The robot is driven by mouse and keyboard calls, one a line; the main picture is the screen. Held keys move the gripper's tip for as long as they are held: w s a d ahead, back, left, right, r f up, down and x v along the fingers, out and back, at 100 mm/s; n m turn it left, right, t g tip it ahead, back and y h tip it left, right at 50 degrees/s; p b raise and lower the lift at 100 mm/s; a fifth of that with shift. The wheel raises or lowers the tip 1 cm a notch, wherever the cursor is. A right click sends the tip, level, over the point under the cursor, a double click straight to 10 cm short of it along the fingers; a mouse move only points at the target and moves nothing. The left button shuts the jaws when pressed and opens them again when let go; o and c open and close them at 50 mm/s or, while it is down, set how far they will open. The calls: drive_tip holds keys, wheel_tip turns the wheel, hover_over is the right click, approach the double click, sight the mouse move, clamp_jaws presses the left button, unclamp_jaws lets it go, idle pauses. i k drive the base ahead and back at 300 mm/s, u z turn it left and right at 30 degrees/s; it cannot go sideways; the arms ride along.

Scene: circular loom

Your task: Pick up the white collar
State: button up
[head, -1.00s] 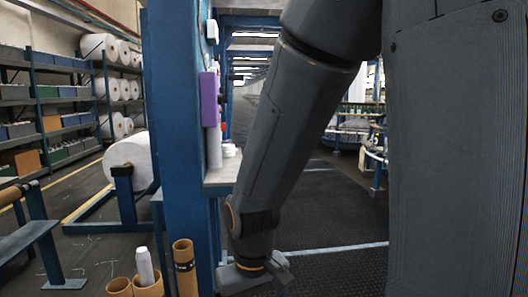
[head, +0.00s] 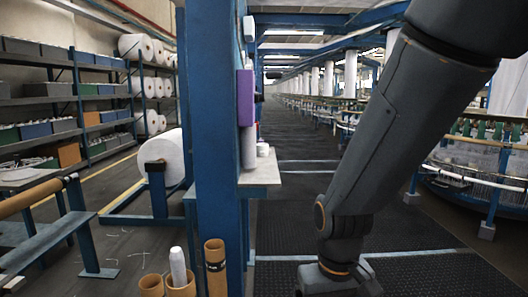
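A small white round object (head: 262,149), which may be the white collar, sits on a pale shelf (head: 262,173) fixed beside the blue post. It is too small to make out whether it is a ring. A tall white cylinder (head: 248,148) stands just left of it. My gripper (head: 340,284) is at the bottom edge, below and to the right of the shelf, apart from it. Its fingers are cut off by the frame edge, so its opening and anything in it cannot be seen.
The blue post (head: 212,130) carries a purple box (head: 245,98). Cardboard tubes (head: 215,265) stand at its foot, one with a white cone (head: 178,265) in it. A circular loom (head: 480,165) stands at right. The dark aisle floor (head: 290,215) is clear.

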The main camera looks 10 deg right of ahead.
sight(262, 150)
drive_tip(key=z, duration=0.45)
drive_tip(key=i, duration=0.5)
drive_tip(key=z, duration=0.85)
drive_tip(key=i, duration=1.3)
drive_tip(key=u, duration=1.1)
drive_tip(key=i, duration=0.55)
drive_tip(key=u, duration=0.6)
